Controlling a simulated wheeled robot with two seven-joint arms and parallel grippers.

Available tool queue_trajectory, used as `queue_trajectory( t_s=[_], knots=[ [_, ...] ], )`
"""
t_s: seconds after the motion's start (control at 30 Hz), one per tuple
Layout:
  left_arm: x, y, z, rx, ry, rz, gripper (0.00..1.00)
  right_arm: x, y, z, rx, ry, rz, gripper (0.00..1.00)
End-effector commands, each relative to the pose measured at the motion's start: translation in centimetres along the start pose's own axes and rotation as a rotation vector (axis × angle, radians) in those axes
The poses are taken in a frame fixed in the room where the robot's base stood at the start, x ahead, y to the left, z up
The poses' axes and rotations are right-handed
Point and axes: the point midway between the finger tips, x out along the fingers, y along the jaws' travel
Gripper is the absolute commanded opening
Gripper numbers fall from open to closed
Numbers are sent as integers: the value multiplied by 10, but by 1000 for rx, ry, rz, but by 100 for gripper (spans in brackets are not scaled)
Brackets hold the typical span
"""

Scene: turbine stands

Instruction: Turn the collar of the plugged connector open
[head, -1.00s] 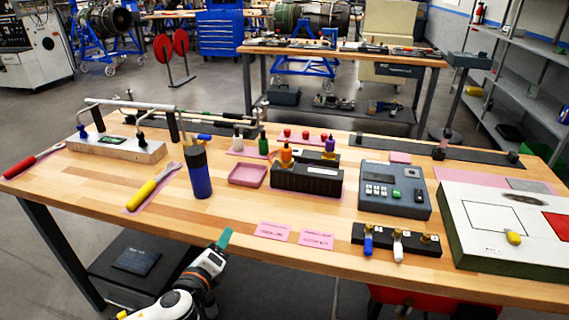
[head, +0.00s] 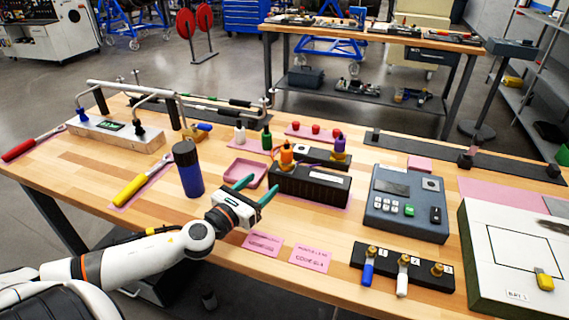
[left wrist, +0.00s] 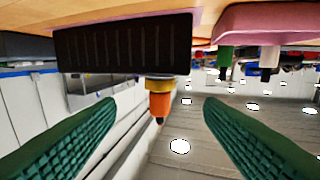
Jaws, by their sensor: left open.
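An orange connector (head: 286,154) stands upright on top of a ribbed black box (head: 305,186). The left wrist view, upside down, shows the orange connector (left wrist: 159,103) with a gold collar (left wrist: 160,84) at its base, against the black box (left wrist: 122,48). My left gripper (head: 257,187) is open and empty over the table, just left of the box and near the pink tray. In the left wrist view its green fingers (left wrist: 158,108) are spread, with the connector beyond and between them, apart from both. My right gripper is out of view.
A blue bottle with a black cap (head: 188,170) stands left of my left gripper. A pink tray (head: 241,171) lies by the fingers. A purple connector (head: 339,147) stands behind the box. A grey keypad unit (head: 406,203) is to the right. Pink cards (head: 262,244) lie in front.

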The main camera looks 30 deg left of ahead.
Motion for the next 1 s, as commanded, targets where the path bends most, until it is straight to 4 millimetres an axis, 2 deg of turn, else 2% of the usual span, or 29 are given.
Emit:
queue_trajectory(
  t_s=[0.07,0.17,0.53,0.73,1.0],
  knots=[
    [13,0,-4,-2,5,-1,62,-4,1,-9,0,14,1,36],
    [29,-1,-4,-3,5,-3,62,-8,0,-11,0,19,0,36],
    [86,-1,-2,-4,3,-3,62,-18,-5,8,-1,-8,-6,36],
    [99,0,-1,-4,1,-1,62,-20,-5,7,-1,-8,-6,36],
    [100,0,0,-3,0,-1,62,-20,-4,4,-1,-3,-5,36]
  ],
)
